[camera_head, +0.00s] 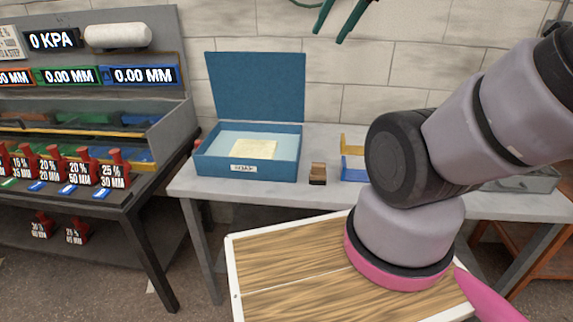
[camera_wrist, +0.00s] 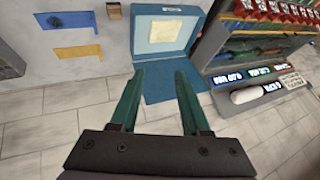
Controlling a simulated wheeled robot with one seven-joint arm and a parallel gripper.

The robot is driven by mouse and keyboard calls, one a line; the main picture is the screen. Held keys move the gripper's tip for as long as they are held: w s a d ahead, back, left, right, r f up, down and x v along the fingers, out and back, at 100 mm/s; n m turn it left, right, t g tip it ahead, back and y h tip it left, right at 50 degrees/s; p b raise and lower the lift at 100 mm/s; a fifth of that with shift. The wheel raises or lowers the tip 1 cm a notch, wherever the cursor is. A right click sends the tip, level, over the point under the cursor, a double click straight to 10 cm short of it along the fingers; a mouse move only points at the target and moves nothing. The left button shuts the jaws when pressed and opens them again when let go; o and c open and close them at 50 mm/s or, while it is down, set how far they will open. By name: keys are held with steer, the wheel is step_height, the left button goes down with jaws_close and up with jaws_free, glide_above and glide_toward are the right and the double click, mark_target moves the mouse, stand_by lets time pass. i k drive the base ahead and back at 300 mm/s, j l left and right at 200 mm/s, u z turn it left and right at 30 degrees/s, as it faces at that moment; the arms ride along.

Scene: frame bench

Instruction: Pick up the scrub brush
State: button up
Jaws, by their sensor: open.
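A small block with a brown top and a darker front (camera_head: 318,173), which looks like the scrub brush, sits on the grey bench just right of the blue box. It also shows at the top edge of the wrist view (camera_wrist: 114,11). My gripper's two green fingers (camera_head: 329,36) come down from the top edge of the head view, high above the bench and apart from the block. In the wrist view the fingers (camera_wrist: 160,74) are spread with nothing between them. The rest of the gripper is out of the head view.
The blue box (camera_head: 247,168) stands with its lid raised and a pale yellow sheet inside. Yellow (camera_head: 352,143) and blue (camera_head: 352,174) pieces lie right of the block. My arm covers the bench's right part. A wooden-topped surface (camera_head: 290,265) is in front; a display rack (camera_head: 70,190) stands left.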

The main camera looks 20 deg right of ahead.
mark_target(318, 175)
steer(key=l+z, duration=0.15)
steer(key=l, duration=0.25)
steer(key=i+l+z, duration=0.15)
steer(key=l, duration=0.25)
steer(key=i+l+z, duration=0.2)
steer(key=l, duration=0.2)
steer(key=k, duration=0.1)
